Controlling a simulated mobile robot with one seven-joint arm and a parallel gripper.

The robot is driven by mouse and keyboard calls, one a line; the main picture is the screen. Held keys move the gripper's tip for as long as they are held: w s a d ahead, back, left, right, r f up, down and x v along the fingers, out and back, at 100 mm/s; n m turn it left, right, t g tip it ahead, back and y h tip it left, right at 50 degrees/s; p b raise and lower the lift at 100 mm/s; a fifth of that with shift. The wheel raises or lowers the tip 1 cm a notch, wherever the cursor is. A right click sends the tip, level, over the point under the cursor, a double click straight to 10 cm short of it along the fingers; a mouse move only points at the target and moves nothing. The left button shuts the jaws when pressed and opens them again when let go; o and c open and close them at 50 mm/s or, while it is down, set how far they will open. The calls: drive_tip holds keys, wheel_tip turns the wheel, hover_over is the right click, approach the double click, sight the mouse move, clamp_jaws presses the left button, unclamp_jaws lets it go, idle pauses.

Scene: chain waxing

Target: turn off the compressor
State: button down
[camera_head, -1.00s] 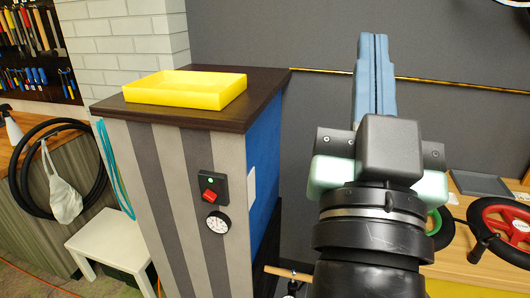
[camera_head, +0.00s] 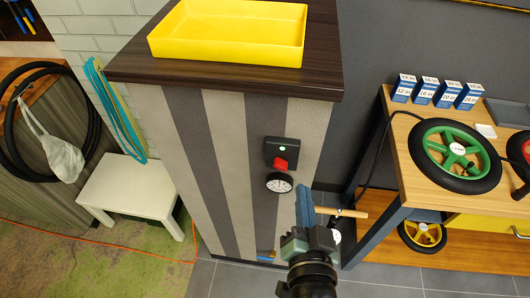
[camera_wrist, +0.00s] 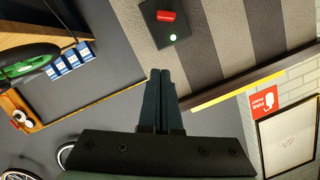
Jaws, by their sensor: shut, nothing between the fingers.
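The striped compressor cabinet (camera_head: 225,165) has a dark panel (camera_head: 270,146) on its front with a red switch (camera_head: 281,164) and a lit green light (camera_head: 282,149). A round gauge (camera_head: 279,183) sits just below the panel. In the wrist view, the red switch (camera_wrist: 166,16) and lit green light (camera_wrist: 173,37) are near the top, ahead of my fingers. My gripper (camera_head: 304,190) is shut and empty, its blue fingers pointing up, right of and below the switch in the head view. It also shows in the wrist view (camera_wrist: 159,72). No contact with the switch is visible.
A yellow tray (camera_head: 230,45) sits on the cabinet's dark top (camera_head: 125,68). Right of it stands a wooden workbench (camera_head: 395,130) with wheels and blue boxes (camera_head: 425,92). A white stool (camera_head: 130,185) and orange cable (camera_head: 100,245) are at the left.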

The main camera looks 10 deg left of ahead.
sight(281, 164)
drive_tip(key=shift+s+f, duration=0.15)
drive_tip(key=shift+f, duration=0.15)
drive_tip(key=shift+d, duration=0.1)
drive_tip(key=p+x, duration=0.3)
drive_tip(key=x, duration=0.7)
drive_tip(key=shift+w+r, duration=0.1)
drive_tip(key=shift+w, duration=0.1)
drive_tip(key=shift+s+a+f, duration=0.1)
drive_tip(key=shift+a+f, duration=0.3)
drive_tip(key=shift+f, duration=0.2)
drive_tip(key=shift+s+a+f, duration=0.1)
drive_tip(key=shift+a+f, duration=0.25)
drive_tip(key=shift+f, duration=0.3)
drive_tip(key=shift+a+f, duration=0.3)
drive_tip(key=shift+f, duration=0.25)
drive_tip(key=shift+f, duration=0.1)
drive_tip(key=shift+f+m+b, duration=0.15)
drive_tip(key=shift+m+b, duration=0.15)
drive_tip(key=shift+b, duration=0.1)
